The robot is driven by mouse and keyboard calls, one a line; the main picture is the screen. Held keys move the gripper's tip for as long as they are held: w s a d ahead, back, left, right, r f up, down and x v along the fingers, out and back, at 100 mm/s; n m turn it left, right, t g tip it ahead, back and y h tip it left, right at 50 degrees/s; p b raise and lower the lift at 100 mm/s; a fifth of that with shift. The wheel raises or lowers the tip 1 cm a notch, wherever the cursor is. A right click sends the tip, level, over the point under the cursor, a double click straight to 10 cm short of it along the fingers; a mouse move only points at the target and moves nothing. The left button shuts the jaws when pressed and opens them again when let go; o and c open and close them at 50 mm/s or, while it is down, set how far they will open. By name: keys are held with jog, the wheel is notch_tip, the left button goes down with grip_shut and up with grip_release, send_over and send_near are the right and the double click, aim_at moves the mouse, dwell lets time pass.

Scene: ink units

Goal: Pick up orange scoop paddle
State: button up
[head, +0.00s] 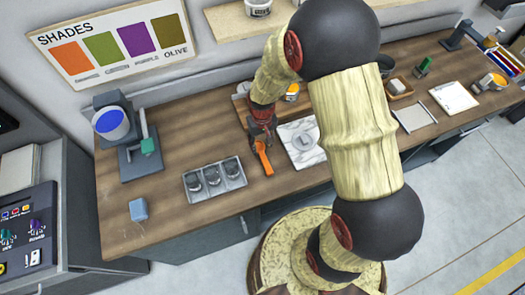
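The orange scoop paddle (264,159) shows in the head view near the middle of the wooden workbench, between a grey tray and a white marbled slab. My gripper (261,138) points down at its upper end, and its dark fingers overlap that end in the picture. The lower part of the paddle shows clear below the fingers. The view is too small to tell whether the fingers are closed on it, or whether it touches the bench.
The grey tray (214,181) with several dark cups is left of the paddle. The marbled slab (297,155) is to its right. A blue block (138,210) and a stand with a blue-topped pot (112,123) are farther left. My arm hides part of the bench.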

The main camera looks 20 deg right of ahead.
aim_at(263, 156)
jog(key=f, duration=0.8)
jog(key=shift+s+d, duration=0.1)
jog(key=shift+s, duration=0.25)
jog(key=shift+r, duration=0.1)
jog(key=c, duration=0.3)
grip_shut()
